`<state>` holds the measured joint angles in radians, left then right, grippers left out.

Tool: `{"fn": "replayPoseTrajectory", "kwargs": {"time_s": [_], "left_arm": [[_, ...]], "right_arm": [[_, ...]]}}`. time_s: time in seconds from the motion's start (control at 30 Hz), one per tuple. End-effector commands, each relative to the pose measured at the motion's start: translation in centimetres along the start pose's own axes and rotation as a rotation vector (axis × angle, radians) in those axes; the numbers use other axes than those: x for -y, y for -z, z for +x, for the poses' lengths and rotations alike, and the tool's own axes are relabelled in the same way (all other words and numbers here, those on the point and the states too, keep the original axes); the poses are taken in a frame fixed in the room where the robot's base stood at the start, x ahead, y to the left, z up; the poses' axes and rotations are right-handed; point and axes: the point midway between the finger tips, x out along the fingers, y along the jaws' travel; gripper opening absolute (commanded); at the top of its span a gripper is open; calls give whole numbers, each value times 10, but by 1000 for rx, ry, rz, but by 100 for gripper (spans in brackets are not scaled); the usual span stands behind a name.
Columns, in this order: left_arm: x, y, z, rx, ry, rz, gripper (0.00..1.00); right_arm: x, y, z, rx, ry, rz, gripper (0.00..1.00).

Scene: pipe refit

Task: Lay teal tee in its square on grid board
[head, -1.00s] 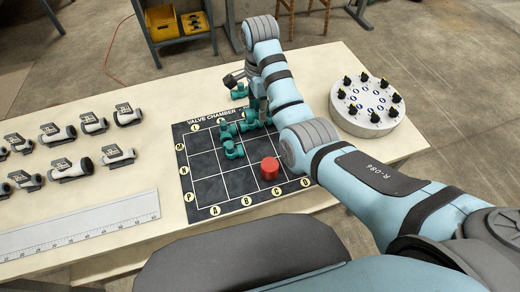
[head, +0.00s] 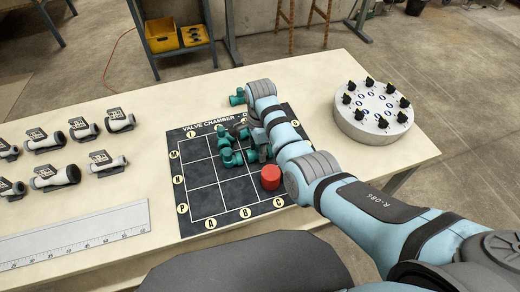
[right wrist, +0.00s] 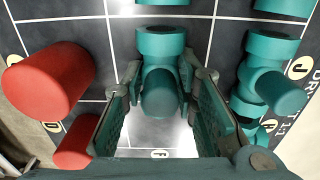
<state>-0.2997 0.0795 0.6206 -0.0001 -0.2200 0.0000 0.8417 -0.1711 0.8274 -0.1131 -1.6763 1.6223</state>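My right gripper (right wrist: 160,85) is shut on a teal tee (right wrist: 160,92), with a finger on each side of its body and its stub toward the wrist camera. In the head view this tee (head: 253,156) is low over the right part of the dark grid board (head: 207,203), just behind the red cylinder. I cannot tell whether it touches the board. Other teal fittings lie near it: one to its left (head: 229,158), one farther back (head: 222,131), and one beyond the board's back edge (head: 237,97). My arm hides the board's back right. My left gripper is not in view.
A red cylinder (head: 270,178) stands close to the gripper on the board; a second red part (right wrist: 75,146) shows in the wrist view. A round white dial stand (head: 373,112) is at right. Grey fittings (head: 55,177) and a ruler (head: 75,235) lie at left. The board's front left squares are clear.

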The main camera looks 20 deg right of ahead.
Motion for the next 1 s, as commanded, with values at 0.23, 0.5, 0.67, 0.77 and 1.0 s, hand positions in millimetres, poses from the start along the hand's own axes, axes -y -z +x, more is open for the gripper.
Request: {"fn": "replayPoseTrajectory", "kwargs": {"time_s": [0.23,0.5,0.67,0.77,1.0], "left_arm": [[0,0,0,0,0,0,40],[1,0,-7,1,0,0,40],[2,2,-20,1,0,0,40],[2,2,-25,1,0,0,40],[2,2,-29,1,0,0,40]], "right_arm": [[0,0,0,0,1,0,45],[1,0,-17,0,3,0,45],[2,0,-62,0,6,1,45],[1,0,-89,-1,5,1,45],[1,0,-123,-1,2,0,45]]}}
